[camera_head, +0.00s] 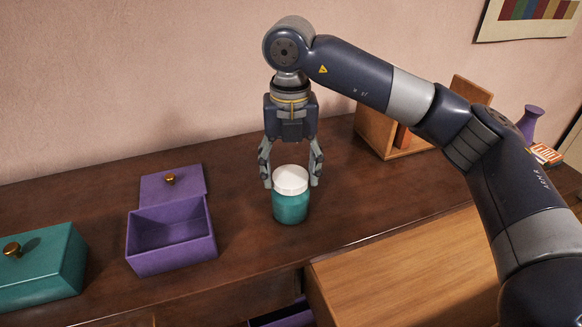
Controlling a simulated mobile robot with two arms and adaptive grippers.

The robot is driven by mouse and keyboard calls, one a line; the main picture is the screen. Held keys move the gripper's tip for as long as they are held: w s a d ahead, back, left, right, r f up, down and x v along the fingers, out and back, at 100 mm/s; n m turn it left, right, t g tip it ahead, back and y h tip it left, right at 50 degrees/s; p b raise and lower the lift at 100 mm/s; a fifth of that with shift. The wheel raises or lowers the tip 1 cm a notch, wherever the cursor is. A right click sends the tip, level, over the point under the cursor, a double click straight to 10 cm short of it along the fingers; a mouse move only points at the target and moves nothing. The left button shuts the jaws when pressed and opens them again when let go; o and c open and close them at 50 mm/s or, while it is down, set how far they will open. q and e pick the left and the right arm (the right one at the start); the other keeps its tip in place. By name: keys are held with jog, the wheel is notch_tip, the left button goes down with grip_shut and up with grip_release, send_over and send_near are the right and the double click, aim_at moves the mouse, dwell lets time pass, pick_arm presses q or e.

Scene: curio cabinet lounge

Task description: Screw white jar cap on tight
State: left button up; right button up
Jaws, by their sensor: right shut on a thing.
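A teal jar (291,208) stands upright on the dark wooden cabinet top, near the middle of the head view. The white cap (290,180) sits on top of the jar. My right gripper (291,182) points straight down over the jar, with one finger on each side of the white cap, and is shut on it. Whether any gap is left between cap and jar is too small to tell. My left gripper is not in view.
An open purple box (170,262) stands to the left, its knobbed lid (172,187) behind it. A closed teal box (42,281) is at far left. A wooden box (376,134), purple vase (529,122) and orange-and-white item (546,153) are at right. A lighter wooden surface (410,280) lies front right.

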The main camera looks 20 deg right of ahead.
jog(key=m, duration=0.6)
jog(key=shift+s+a+f, duration=0.1)
jog(key=shift+f, duration=0.15)
jog(key=shift+m, duration=1.2)
jog(key=c, duration=0.4)
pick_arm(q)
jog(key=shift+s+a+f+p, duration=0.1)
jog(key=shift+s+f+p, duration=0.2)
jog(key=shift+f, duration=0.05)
pick_arm(e)
jog(key=m, duration=0.3)
jog(key=o, duration=1.5)
jog(key=shift+c, duration=0.2)
jog(key=shift+o, duration=1.2)
jog(key=shift+w+f, duration=0.1)
jog(key=shift+w, duration=0.1)
jog(key=shift+r, duration=0.2)
